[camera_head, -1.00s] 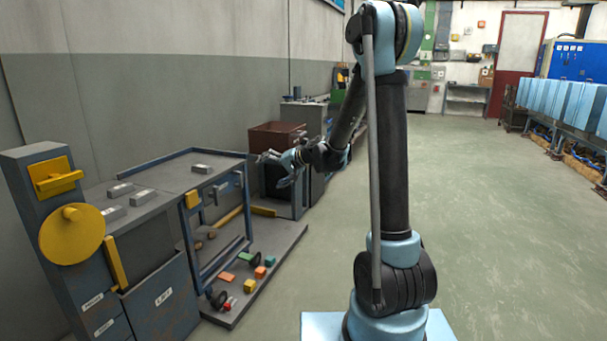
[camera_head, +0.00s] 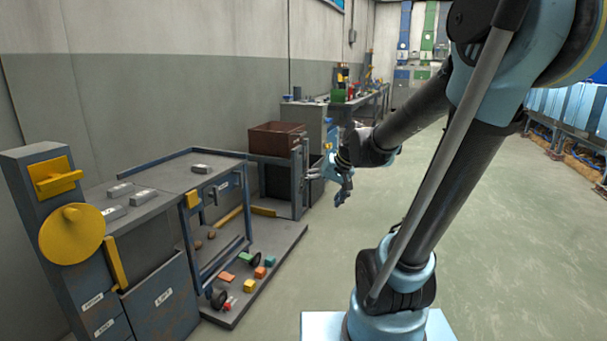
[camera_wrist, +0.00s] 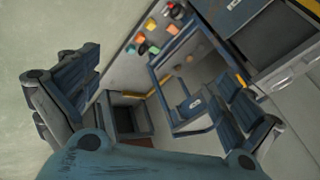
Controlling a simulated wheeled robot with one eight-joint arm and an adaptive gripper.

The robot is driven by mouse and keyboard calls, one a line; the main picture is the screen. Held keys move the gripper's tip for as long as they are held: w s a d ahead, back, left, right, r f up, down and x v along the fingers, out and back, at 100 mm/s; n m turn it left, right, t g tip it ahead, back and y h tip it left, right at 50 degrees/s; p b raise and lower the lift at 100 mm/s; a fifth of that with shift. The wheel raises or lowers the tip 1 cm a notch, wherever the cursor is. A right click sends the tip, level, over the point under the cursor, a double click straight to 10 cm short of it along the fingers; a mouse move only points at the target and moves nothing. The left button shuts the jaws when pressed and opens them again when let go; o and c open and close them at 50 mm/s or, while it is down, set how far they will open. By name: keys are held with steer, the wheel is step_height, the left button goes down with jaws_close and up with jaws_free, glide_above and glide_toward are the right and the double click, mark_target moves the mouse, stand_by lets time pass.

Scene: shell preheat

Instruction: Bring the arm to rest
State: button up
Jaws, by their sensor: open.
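My gripper (camera_head: 328,180) is in the middle of the head view, at the end of my bent arm. It is raised in front of the small dark cabinet and points to the left. Its jaws are apart with nothing between them. In the wrist view the two dark finger pads of my gripper (camera_wrist: 155,105) stand wide apart at left and right, and the workbench and cart show beyond them.
A blue-framed cart (camera_head: 172,178) with metal bars on top stands left. Coloured blocks (camera_head: 259,271) lie on the low platform (camera_head: 290,243). A brown bin (camera_head: 276,138) sits on the dark cabinet. A yellow disc (camera_head: 71,234) is at far left. Open floor (camera_head: 490,220) lies right.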

steer(key=s+d+f+h, duration=0.2)
steer(key=s+d+f, duration=0.2)
steer(key=s+d, duration=0.3)
steer(key=s+d+f+g+h, duration=0.1)
steer(key=s+d+f+h, duration=0.2)
steer(key=s+d, duration=0.4)
steer(key=s, duration=0.5)
steer(key=shift+f+g, duration=0.3)
steer(key=shift+f, duration=0.1)
steer(key=shift+w, duration=0.1)
steer(key=shift+w+f, duration=0.2)
steer(key=shift+w, duration=0.25)
